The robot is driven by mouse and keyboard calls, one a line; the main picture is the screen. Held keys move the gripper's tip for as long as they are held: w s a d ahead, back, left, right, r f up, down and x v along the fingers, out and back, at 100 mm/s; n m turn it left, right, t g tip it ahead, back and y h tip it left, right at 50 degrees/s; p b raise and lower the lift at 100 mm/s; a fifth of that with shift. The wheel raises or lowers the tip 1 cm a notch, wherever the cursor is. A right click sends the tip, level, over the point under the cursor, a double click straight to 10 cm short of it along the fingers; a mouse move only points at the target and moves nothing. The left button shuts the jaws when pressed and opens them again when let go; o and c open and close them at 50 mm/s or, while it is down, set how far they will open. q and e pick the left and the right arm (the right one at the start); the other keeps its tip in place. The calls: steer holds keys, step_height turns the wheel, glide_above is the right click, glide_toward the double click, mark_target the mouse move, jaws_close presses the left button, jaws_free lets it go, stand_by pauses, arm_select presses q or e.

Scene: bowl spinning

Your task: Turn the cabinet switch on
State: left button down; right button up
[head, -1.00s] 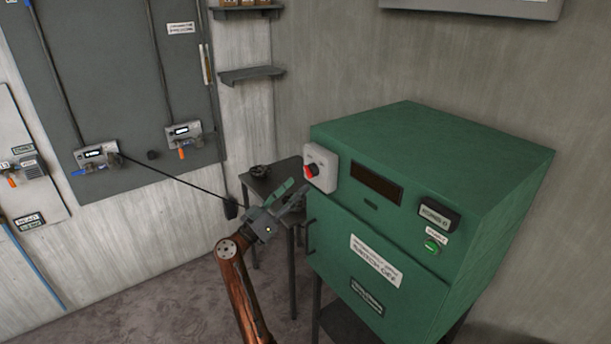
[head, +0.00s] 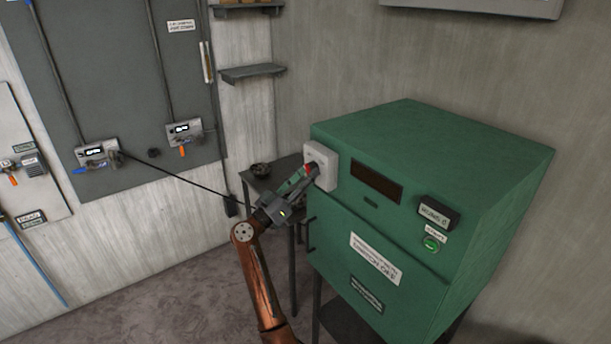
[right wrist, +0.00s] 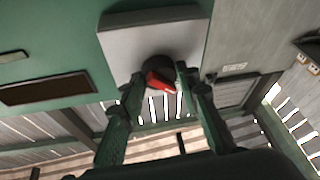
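The green cabinet (head: 455,150) stands at the right in the head view. Its switch is a light grey plate (head: 327,160) on the front's upper left corner, with a red knob. In the right wrist view the red knob (right wrist: 160,82) sits on a dark round base on the grey plate (right wrist: 152,40), its handle tilted. My right gripper (head: 308,172) is at the switch and partly hides the knob in the head view. In the right wrist view its two green fingers (right wrist: 159,78) are apart, one on each side of the knob; firm contact cannot be told. My left gripper is out of view.
A small dark table (head: 262,180) stands left of the cabinet, close to my right arm. A grey wall panel (head: 130,80) with switch boxes and cables is at the left. A green button (head: 431,243) is at the cabinet's right front.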

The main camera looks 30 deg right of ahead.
steer(key=c, duration=0.6)
